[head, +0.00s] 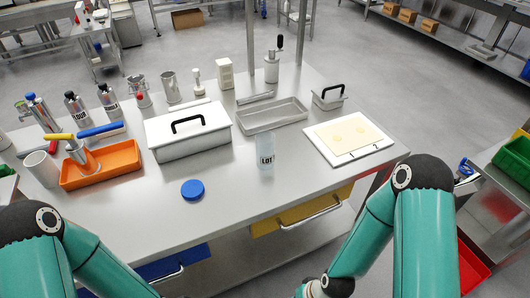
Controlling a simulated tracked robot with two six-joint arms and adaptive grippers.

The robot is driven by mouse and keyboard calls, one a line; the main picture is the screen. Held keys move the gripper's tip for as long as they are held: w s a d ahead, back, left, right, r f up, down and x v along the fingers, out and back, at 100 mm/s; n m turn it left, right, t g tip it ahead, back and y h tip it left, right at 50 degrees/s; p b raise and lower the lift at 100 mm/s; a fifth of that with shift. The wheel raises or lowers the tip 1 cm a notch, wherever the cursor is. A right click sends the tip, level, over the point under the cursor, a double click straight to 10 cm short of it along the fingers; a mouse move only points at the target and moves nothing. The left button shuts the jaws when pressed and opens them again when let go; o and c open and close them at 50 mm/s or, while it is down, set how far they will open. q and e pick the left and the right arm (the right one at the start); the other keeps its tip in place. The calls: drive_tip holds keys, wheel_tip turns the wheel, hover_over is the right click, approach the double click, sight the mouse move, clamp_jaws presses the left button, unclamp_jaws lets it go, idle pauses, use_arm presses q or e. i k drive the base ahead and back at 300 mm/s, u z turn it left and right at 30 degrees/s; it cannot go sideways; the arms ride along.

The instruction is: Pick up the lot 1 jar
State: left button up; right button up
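A clear jar (265,152) with a dark "LOT" label stands upright on the steel table (240,205), right of centre and in front of the shallow tray. The number on its label is too small to read. A round blue lid (192,189) lies flat on the table to the left of the jar, apart from it. My teal arms come in from the lower left and lower right.
A white lidded box (188,136) and an orange tray (118,160) with tools stand to the left. A shallow metal tray (272,117) lies behind the jar, and a white board with a yellow sheet (348,138) lies to its right. The table front is clear.

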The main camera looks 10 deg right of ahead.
sight(265, 140)
drive_tip(key=z, duration=0.05)
drive_tip(key=i, duration=0.2)
drive_tip(key=u, duration=2.9)
drive_tip(key=k, duration=1.65)
drive_tip(key=z, duration=1.05)
drive_tip(key=i, duration=0.7)
